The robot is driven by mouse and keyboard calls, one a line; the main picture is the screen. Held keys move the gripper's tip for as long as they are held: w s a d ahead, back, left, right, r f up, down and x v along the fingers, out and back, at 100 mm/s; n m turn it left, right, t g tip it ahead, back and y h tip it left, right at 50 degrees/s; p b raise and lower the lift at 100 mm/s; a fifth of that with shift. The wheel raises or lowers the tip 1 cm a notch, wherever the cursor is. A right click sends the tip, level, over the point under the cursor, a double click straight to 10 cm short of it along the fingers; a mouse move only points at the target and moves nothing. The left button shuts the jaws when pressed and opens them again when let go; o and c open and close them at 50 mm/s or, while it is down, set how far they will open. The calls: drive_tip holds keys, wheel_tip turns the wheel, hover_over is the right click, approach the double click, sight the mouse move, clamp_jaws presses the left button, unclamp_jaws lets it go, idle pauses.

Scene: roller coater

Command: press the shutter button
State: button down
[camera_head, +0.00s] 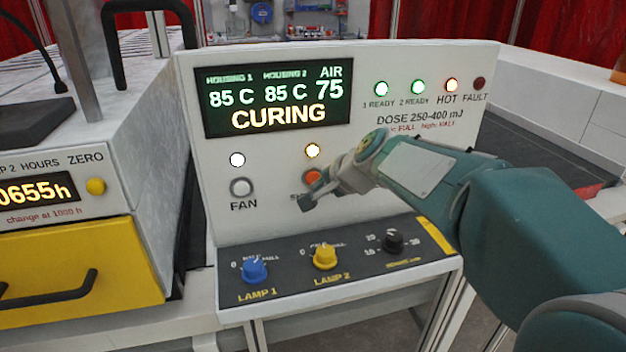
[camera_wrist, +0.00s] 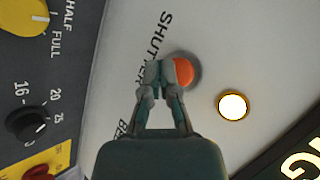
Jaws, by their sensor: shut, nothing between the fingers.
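The shutter button (camera_head: 313,177) is a round orange-red button on the white upright panel, partly covered by my gripper in the head view. In the wrist view the orange button (camera_wrist: 184,72) sits beside the "SHUTTER" lettering, with its left part behind my fingertips. My gripper (camera_wrist: 161,74) is shut and empty, its tips overlapping the button's edge. I cannot tell whether the tips touch the button.
A lit lamp (camera_head: 312,151) is above the button. The grey fan button (camera_head: 241,187) is to its left. Below are a blue knob (camera_head: 254,270), a yellow knob (camera_head: 325,256) and a black knob (camera_head: 392,241) on a sloped black panel. The display (camera_head: 276,97) reads "CURING".

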drive_tip(key=shift+w, duration=0.15)
drive_tip(key=shift+w+a+r, duration=0.1)
drive_tip(key=shift+w, duration=0.1)
drive_tip(key=shift+w+a, duration=0.1)
drive_tip(key=shift+w, duration=0.3)
idle(0.8)
idle(0.4)
drive_tip(key=shift+s+d, duration=0.25)
drive_tip(key=shift+s, duration=0.55)
drive_tip(key=shift+s, duration=0.1)
drive_tip(key=shift+s+d, duration=0.25)
drive_tip(key=shift+s, duration=0.5)
drive_tip(key=shift+s+d, duration=0.2)
drive_tip(key=shift+s, duration=0.6)
drive_tip(key=shift+s+d, duration=0.25)
drive_tip(key=shift+s, duration=0.5)
